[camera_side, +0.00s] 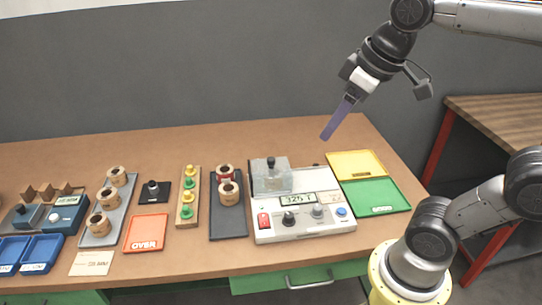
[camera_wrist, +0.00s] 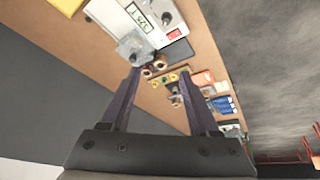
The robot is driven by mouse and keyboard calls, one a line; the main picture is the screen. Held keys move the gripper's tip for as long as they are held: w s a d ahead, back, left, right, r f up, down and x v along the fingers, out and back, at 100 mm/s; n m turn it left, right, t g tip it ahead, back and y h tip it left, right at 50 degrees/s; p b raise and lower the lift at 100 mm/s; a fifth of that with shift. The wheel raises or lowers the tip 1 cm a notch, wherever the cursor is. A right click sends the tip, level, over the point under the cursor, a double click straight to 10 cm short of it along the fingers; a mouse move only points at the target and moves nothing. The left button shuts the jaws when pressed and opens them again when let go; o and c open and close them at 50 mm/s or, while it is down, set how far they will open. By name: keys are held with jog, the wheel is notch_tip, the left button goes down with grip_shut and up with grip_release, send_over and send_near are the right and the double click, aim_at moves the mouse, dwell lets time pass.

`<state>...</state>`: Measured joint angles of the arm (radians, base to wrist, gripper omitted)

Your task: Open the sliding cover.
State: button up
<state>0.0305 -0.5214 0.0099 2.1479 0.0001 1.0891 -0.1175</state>
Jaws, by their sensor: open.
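The sliding cover (camera_side: 271,175) is a clear, box-like cover with a dark knob on top. It sits over the back left part of the white tester (camera_side: 305,227), whose display shows digits. The cover looks closed over that part; what lies under it is hard to make out. In the wrist view the cover (camera_wrist: 134,46) appears at the upper left, beyond the left finger. My gripper (camera_side: 325,136) is in the air above and to the right of the cover, tilted, well apart from it. Its two fingers (camera_wrist: 158,80) are spread with nothing between them.
A yellow tray (camera_side: 356,163) and a green tray (camera_side: 377,196) lie right of the tester. A dark tray (camera_side: 229,222) with copper coils, a wooden strip with coloured pegs (camera_side: 188,198) and a red OVER tray (camera_side: 146,233) lie left. The air around the gripper is clear.

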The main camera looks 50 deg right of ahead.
jog(key=w+d+r+g, duration=0.1)
jog(key=w+d+g, duration=0.1)
jog(key=w, duration=0.7)
jog(key=m+g, duration=0.1)
jog(key=g, duration=0.2)
send_over(272, 158)
notch_tip(272, 158, down, 10)
jog(key=f, duration=0.1)
notch_tip(272, 158, down, 12)
jog(key=shift+a+f, duration=0.1)
jog(key=shift+a, duration=0.05)
jog(key=shift+c, duration=0.2)
grip_shut()
